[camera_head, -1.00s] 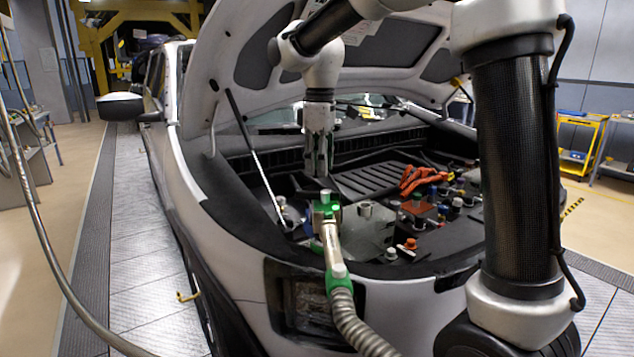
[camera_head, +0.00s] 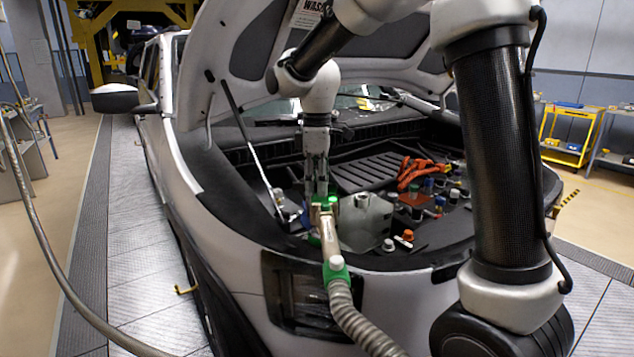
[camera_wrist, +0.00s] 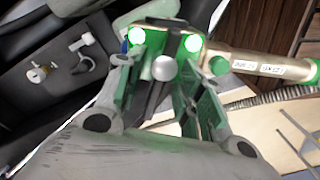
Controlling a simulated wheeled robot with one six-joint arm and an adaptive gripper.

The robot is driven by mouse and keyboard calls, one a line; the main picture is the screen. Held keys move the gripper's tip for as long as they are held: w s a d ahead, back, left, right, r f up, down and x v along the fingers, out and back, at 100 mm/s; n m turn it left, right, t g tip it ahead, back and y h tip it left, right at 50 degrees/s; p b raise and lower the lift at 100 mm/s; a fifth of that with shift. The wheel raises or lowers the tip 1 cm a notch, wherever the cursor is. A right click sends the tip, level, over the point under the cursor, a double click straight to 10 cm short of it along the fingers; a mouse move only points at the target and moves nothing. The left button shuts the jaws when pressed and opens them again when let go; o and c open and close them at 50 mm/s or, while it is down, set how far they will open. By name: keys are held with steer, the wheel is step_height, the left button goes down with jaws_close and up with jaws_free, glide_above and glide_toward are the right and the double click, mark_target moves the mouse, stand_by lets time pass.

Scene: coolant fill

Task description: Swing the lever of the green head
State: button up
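The green head (camera_head: 325,203) sits at the end of a pale metal tube and a ribbed hose, at the front edge of the open engine bay. In the wrist view it shows bright green lights (camera_wrist: 192,43). A dark lever with a pale round knob (camera_wrist: 164,68) lies between my gripper's fingers. My gripper (camera_head: 317,190) points down over the head; it also shows in the wrist view (camera_wrist: 160,85). Its two fingers stand apart, one on each side of the knob, with gaps visible. I cannot tell whether either finger touches the lever. In the head view my fingers partly hide the head.
The raised hood (camera_head: 265,50) hangs above my arm. The ribbed hose (camera_head: 360,325) runs down from the head over the bumper. Orange cables (camera_head: 415,172) and several caps lie right of the head. A hood strut (camera_head: 240,125) stands at the left.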

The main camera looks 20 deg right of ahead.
jaws_close()
stand_by(0.4)
steer(key=m, duration=0.4)
steer(key=shift+w+d, duration=0.1)
steer(key=shift+w, duration=0.1)
steer(key=m, duration=0.4)
steer(key=shift+w+d, duration=0.2)
steer(key=shift+d, duration=0.05)
steer(key=m, duration=0.4)
steer(key=shift+d, duration=0.2)
steer(key=shift+d+m, duration=0.2)
steer(key=shift+m, duration=1.7)
